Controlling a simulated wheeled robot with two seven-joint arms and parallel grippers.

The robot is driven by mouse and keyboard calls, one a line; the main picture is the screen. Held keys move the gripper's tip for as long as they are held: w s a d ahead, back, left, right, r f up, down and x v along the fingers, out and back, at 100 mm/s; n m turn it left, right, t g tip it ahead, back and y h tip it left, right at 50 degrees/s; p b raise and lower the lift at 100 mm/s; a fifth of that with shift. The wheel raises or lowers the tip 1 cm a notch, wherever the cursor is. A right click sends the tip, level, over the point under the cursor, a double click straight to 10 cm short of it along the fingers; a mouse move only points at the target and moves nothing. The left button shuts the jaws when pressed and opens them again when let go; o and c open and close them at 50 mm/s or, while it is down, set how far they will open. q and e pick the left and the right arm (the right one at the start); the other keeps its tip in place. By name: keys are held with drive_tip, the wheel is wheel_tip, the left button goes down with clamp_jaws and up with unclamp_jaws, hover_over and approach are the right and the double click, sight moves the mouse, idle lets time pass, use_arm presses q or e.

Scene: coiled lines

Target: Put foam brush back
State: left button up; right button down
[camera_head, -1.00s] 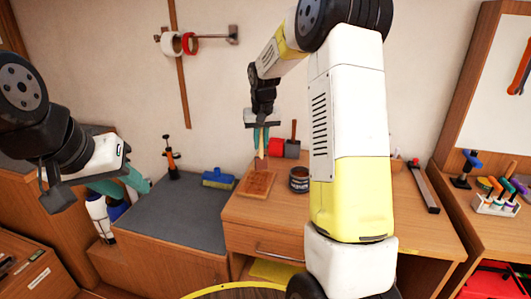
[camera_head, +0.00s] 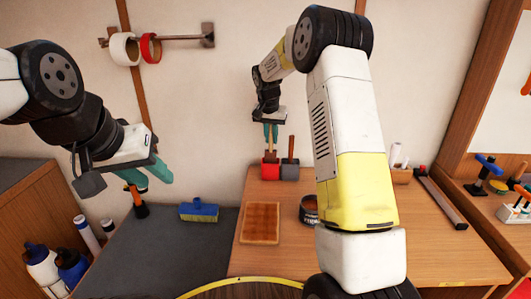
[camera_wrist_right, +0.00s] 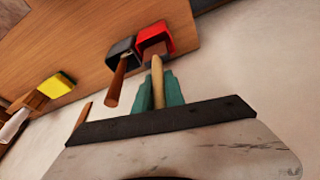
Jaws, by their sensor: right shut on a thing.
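My right gripper (camera_head: 270,132) is shut on the foam brush (camera_head: 270,155), which hangs head down. Its pale wooden handle (camera_wrist_right: 157,82) shows between the teal fingers in the right wrist view. Its lower end lines up with the red cup (camera_head: 270,171) at the wall; I cannot tell whether it is inside the cup or just above it. The red cup also shows past the handle in the right wrist view (camera_wrist_right: 169,35). My left gripper (camera_head: 150,174) is open and empty above the grey surface at the left.
A dark grey cup (camera_head: 290,173) with a wooden-handled tool stands beside the red cup. A wooden board (camera_head: 260,223) and a dark can (camera_head: 309,210) are on the desk (camera_head: 285,262).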

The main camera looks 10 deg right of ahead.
sight(271, 151)
drive_tip(key=shift+f, duration=3)
drive_tip(key=shift+f, duration=0.1)
drive_tip(key=c, duration=1.4)
unclamp_jaws()
